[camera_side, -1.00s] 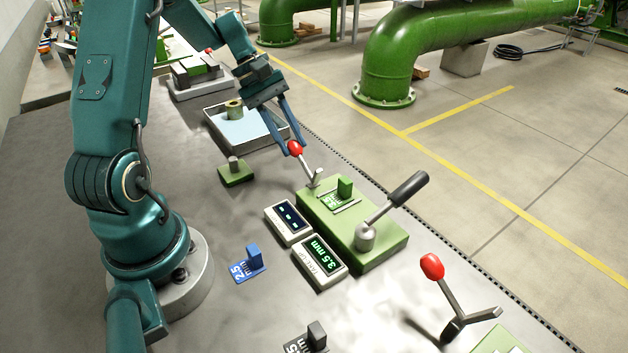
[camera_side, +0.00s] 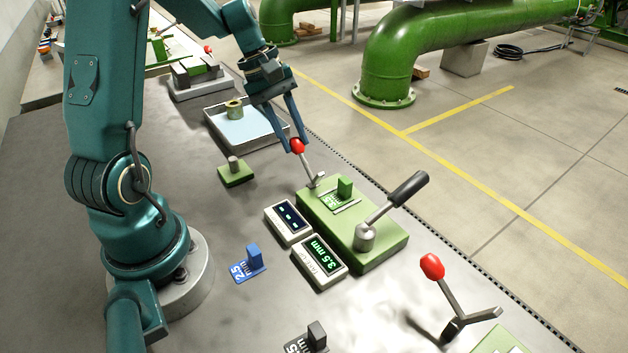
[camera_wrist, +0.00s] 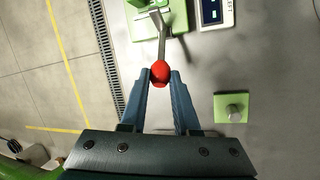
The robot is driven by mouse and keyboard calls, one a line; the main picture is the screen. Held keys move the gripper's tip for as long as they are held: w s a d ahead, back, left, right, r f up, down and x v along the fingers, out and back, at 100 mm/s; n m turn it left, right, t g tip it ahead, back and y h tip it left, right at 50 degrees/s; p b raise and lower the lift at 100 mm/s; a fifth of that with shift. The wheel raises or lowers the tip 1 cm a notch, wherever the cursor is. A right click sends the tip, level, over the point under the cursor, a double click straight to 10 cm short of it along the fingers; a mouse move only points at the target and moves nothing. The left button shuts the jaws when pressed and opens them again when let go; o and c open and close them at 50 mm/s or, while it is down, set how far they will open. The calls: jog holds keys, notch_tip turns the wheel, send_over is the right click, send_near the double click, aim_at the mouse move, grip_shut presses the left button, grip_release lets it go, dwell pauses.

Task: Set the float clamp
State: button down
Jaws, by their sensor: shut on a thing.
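My gripper (camera_side: 296,145) is shut on the red knob (camera_side: 297,146) of a small lever at the far end of the green fixture. In the wrist view the knob (camera_wrist: 160,72) sits between my two blue fingertips. The lever's metal rod (camera_side: 308,166) leans from the knob down to the green fixture block (camera_side: 376,249). A green gauge piece (camera_side: 345,187) stands on the block. A larger lever with a black handle (camera_side: 408,189) rises from the block's near end. A display (camera_side: 320,262) beside it reads 3.5 mm.
A second display box (camera_side: 289,222) stands beside the block. A blue 2.5 mm piece (camera_side: 250,265), a dark piece (camera_side: 307,338) and a green block with a peg (camera_side: 236,172) lie on the bench. Another red-knobbed lever (camera_side: 433,267) stands at the front right. A tray (camera_side: 279,142) lies behind.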

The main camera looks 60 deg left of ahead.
aim_at(300, 156)
jog(key=d+r+y, duration=0.2)
jog(key=y, duration=0.1)
jog(key=shift+d+m, duration=0.3)
jog(key=shift+d, duration=0.05)
jog(key=d+y, duration=0.2)
jog(key=shift+w+r+y, duration=0.1)
jog(key=shift+r+y, duration=0.2)
jog(key=shift+y, duration=0.1)
jog(key=d+y, duration=0.2)
jog(key=y, duration=0.1)
jog(key=shift+d+m, duration=0.3)
jog(key=shift+d, duration=0.05)
jog(key=shift+d+f+y, duration=0.2)
jog(key=shift+d+y, duration=0.9)
jog(key=shift+y, duration=0.4)
jog(key=c, duration=0.6)
grip_release()
jog(key=shift+c, duration=0.2)
